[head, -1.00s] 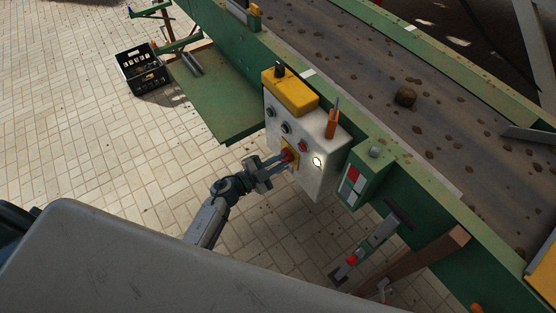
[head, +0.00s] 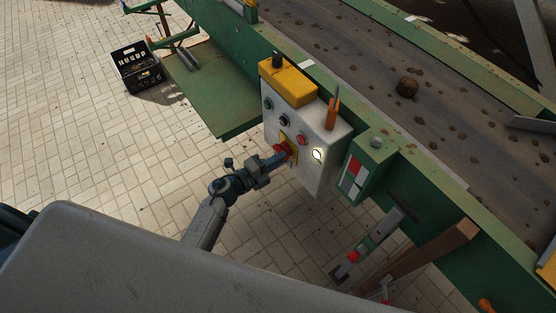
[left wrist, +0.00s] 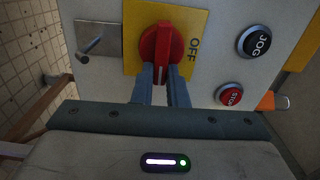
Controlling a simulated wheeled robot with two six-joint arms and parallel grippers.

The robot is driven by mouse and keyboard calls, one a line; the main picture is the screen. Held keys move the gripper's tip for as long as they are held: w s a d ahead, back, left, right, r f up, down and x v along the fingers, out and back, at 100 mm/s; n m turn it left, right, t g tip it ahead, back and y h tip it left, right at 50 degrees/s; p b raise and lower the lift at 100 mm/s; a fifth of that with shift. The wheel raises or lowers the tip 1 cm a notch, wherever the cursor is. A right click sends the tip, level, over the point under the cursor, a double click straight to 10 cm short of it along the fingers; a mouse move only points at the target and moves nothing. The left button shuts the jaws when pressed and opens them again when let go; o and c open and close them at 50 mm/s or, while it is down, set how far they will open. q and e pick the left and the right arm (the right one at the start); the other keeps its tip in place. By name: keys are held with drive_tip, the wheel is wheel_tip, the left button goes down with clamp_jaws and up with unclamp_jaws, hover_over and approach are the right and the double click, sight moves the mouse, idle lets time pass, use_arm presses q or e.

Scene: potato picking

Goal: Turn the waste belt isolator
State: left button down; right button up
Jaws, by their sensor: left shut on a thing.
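The isolator is a red rotary knob (left wrist: 162,50) on a yellow plate (left wrist: 203,22) marked OFF, on the front of a pale control box (head: 311,173). In the head view the red knob (head: 280,149) is partly hidden by my gripper. My left gripper (head: 283,157) reaches it from the lower left. In the left wrist view its two fingers (left wrist: 163,75) are close together, shut on the lower part of the knob. The knob's handle stands about upright in that view. My right gripper is not in view.
The box also has a JOG button (left wrist: 256,41), a red STOP button (left wrist: 231,95) and a lit white lamp (head: 318,155). The green-framed belt (head: 380,75) with soil clods runs behind. A black crate (head: 138,67) stands on the tiled floor.

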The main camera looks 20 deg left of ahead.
use_arm(q)
drive_tip(key=shift+f+m, duration=0.1)
drive_tip(key=shift+m, duration=0.2)
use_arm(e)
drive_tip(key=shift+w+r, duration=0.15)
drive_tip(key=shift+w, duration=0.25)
use_arm(q)
drive_tip(key=c, duration=1.4)
unclamp_jaws()
drive_tip(key=shift+c, duration=0.2)
drive_tip(key=shift+s+a, duration=0.1)
